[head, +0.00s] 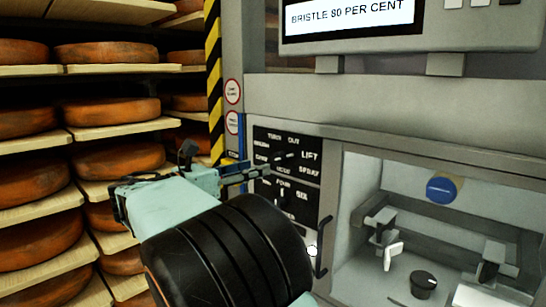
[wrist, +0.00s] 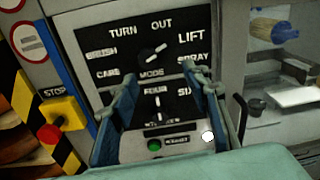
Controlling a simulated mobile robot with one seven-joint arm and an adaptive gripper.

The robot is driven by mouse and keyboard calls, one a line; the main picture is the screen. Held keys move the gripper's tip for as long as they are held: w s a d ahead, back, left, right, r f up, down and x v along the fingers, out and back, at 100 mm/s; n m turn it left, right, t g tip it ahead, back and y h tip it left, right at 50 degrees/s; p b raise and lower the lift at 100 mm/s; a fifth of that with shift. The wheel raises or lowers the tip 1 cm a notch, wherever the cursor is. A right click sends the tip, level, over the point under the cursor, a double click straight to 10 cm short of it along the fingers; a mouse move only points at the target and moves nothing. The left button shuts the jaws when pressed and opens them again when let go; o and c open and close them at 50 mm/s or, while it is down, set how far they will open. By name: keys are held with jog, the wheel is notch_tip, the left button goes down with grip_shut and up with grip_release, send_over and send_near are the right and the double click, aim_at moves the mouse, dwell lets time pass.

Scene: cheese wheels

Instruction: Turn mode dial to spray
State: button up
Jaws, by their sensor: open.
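The mode dial (wrist: 152,54) is a black knob on a black panel (wrist: 105,78). Labels around it read CARE, BRUSH, TURN, OUT, LIFT and SPRAY; its pale pointer aims up and right, roughly toward LIFT. SPRAY is at its right, below LIFT. In the head view, the dial (head: 286,156) is just beyond the fingertips. My gripper (wrist: 161,82) is open and empty in front of the panel. In the wrist view its blue fingers stand left and right below the dial, apart from it. It also shows in the head view (head: 258,173), partly hidden by my wrist.
A second dial (wrist: 158,107) marked FOUR and SIX lies below, between the fingers in the picture. A green button (wrist: 154,145), white button (wrist: 208,137) and red stop button (wrist: 50,134) are nearby. Cheese shelves (head: 93,130) stand left. The display (head: 350,14) reads BRISTLE 80 PER CENT.

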aim_at(276, 159)
jog(key=shift+n+t+y, duration=0.3)
jog(key=shift+n+t, duration=0.2)
jog(key=shift+n, duration=0.3)
jog(key=x, duration=0.3)
jog(key=a+p+x, duration=0.1)
jog(key=x, duration=0.2)
jog(key=w+x, duration=0.1)
jog(key=x, duration=0.2)
jog(key=shift+w+f, duration=0.15)
jog(key=shift+w, duration=0.15)
jog(key=c, duration=1.1)
